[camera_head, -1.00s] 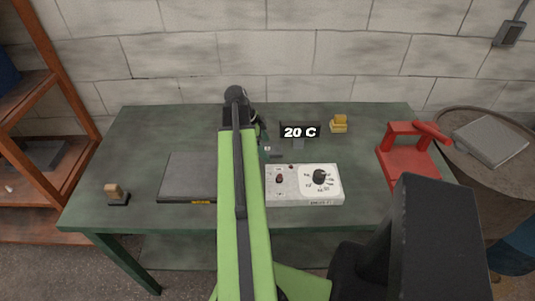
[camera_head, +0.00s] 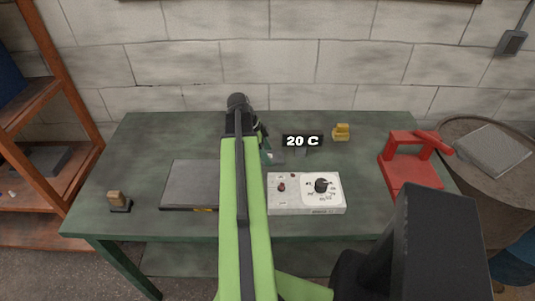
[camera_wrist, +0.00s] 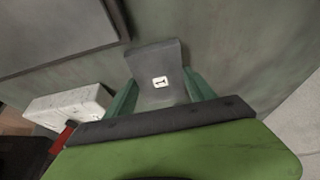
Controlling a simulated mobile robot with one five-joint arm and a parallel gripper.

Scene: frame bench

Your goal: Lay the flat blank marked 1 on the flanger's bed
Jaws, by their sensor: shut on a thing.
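The flat blank marked 1 (camera_wrist: 152,66) is a grey plate with a small white label. It sits between the green fingers of my gripper (camera_wrist: 160,92) in the wrist view, and the fingers are shut on it. In the head view my gripper (camera_head: 262,148) is over the back middle of the bench, largely hidden by my arm. A red device (camera_head: 408,172), which looks like the flanger, stands at the right end of the bench. My gripper is well to its left, apart from it. Whether the blank touches the bench I cannot tell.
The green bench (camera_head: 145,150) bears a dark flat slab (camera_head: 190,182), a white control box (camera_head: 300,203), a "20 C" display (camera_head: 302,141), a yellow block (camera_head: 341,132) and a small wooden-topped stamp (camera_head: 118,199). A round table (camera_head: 460,128) with a grey slab is at right. A brick wall is behind.

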